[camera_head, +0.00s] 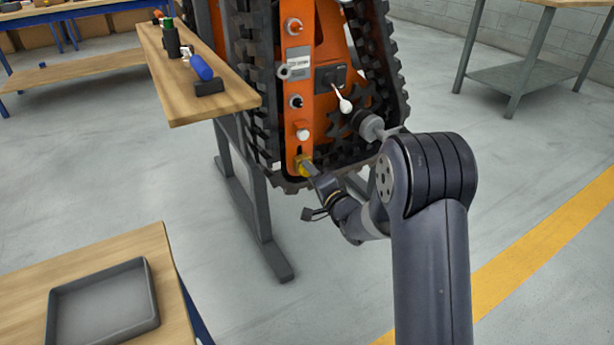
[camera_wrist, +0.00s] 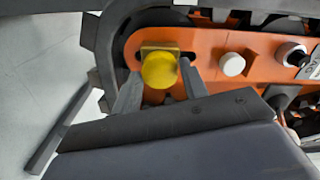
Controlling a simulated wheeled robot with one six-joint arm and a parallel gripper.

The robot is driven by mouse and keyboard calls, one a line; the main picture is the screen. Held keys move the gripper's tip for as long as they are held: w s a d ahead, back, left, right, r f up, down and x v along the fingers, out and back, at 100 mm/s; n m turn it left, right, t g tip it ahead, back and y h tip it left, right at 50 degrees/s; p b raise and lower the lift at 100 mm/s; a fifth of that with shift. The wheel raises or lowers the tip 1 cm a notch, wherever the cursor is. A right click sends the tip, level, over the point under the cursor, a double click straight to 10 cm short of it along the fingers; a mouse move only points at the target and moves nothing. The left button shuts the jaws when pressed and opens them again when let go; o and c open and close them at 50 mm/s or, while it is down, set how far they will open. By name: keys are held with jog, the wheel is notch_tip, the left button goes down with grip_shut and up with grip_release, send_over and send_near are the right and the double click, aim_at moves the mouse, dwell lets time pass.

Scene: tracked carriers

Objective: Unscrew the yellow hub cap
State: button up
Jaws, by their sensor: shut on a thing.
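The yellow hub cap (camera_head: 303,166) sits at the low end of the orange side plate of the tracked carrier (camera_head: 298,110). In the wrist view the cap (camera_wrist: 160,70) is round, with a squarish yellow part behind it. My gripper (camera_head: 309,172) reaches it from the lower right. In the wrist view the two grey fingers of my gripper (camera_wrist: 160,88) stand on either side of the cap, shut on it. The cap is still against the plate. The exact finger contact is partly hidden.
A white knob (camera_wrist: 232,64) is beside the cap on the plate. A lever with a white knob (camera_head: 345,105) and black track (camera_head: 255,90) are close by. A wooden shelf (camera_head: 160,60) holds tools. A grey tray (camera_head: 148,320) lies on a bench at lower left.

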dwell(0.3)
jog(key=n+b, duration=0.1)
jog(key=n, duration=0.9)
jog(key=n, duration=0.3)
jog(key=shift+s+d, duration=0.1)
jog(key=shift+s, duration=0.05)
dwell(0.4)
jog(key=shift+s, duration=0.1)
